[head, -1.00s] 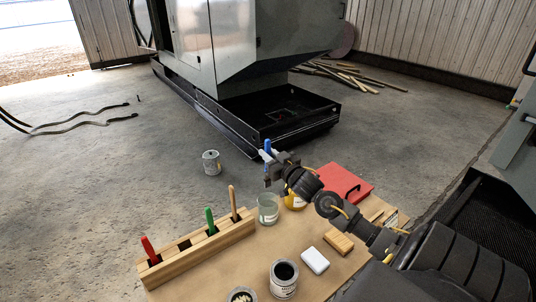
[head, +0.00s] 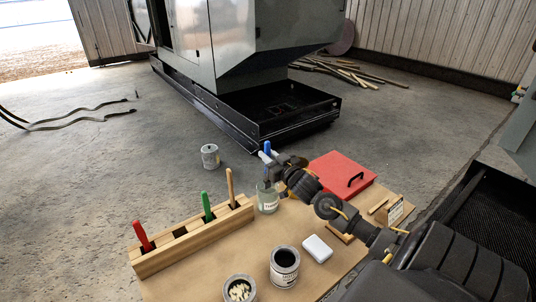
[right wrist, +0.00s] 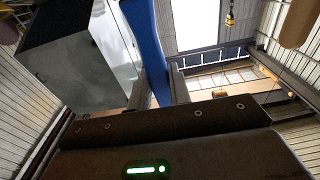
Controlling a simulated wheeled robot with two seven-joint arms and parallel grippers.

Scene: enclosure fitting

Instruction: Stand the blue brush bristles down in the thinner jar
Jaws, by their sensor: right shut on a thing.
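The blue brush (head: 267,147) is upright in my right gripper (head: 268,162), its blue handle sticking up above the fingers. My right gripper is shut on the handle, which also shows between the fingers in the right wrist view (right wrist: 148,45). The thinner jar (head: 268,203) is clear glass with a white label and stands just below the gripper, past the far end of the wooden rack. The lower part of the brush comes down at the jar's mouth; I cannot tell how far inside the bristles are. My left gripper is not in view.
A wooden rack (head: 190,243) holds red, green and tan-handled brushes. A dark-filled can (head: 284,270), a can of pale pieces (head: 238,290), a white block (head: 317,248) and a red case (head: 338,172) are on the table. A grey can (head: 210,156) stands beyond the table.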

